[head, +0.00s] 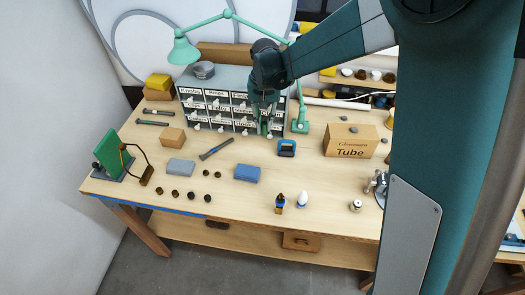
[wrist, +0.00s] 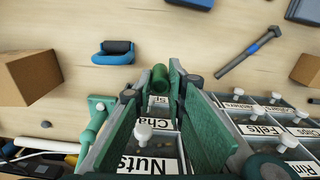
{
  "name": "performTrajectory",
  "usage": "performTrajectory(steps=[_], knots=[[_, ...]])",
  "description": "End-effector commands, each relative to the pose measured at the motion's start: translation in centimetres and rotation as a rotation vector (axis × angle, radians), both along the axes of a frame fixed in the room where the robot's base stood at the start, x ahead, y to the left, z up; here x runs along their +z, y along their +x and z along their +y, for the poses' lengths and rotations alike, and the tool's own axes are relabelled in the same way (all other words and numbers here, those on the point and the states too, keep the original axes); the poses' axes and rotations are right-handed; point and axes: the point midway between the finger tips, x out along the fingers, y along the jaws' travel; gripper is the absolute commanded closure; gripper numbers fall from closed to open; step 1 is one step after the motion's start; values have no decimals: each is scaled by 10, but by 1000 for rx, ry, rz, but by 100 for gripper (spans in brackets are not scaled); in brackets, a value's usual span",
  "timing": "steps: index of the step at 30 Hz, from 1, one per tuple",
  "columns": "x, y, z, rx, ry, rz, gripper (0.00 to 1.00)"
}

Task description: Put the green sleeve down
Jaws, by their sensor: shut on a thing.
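The green sleeve (wrist: 160,78) is a short cylinder between the tips of my gripper (wrist: 165,88) in the wrist view. My gripper is shut on it. In the head view my gripper (head: 264,125) points down in front of the labelled drawer cabinet (head: 215,122), and the sleeve is small and partly hidden by the fingers there. I cannot tell whether the sleeve touches the tabletop (head: 300,185).
A blue-and-black clamp-like piece (head: 287,148) lies close on the right. The green lamp base (head: 300,126) and a cardboard Tube box (head: 350,140) stand further right. A dark tool (head: 215,149) lies to the left. Bare wood lies between the clamp-like piece and this tool.

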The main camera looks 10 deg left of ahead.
Motion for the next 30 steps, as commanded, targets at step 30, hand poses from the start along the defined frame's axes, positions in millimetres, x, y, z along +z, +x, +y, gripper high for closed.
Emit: performTrajectory(steps=[30], knots=[[-53, 1, 7, 36, 0, 0, 94]])
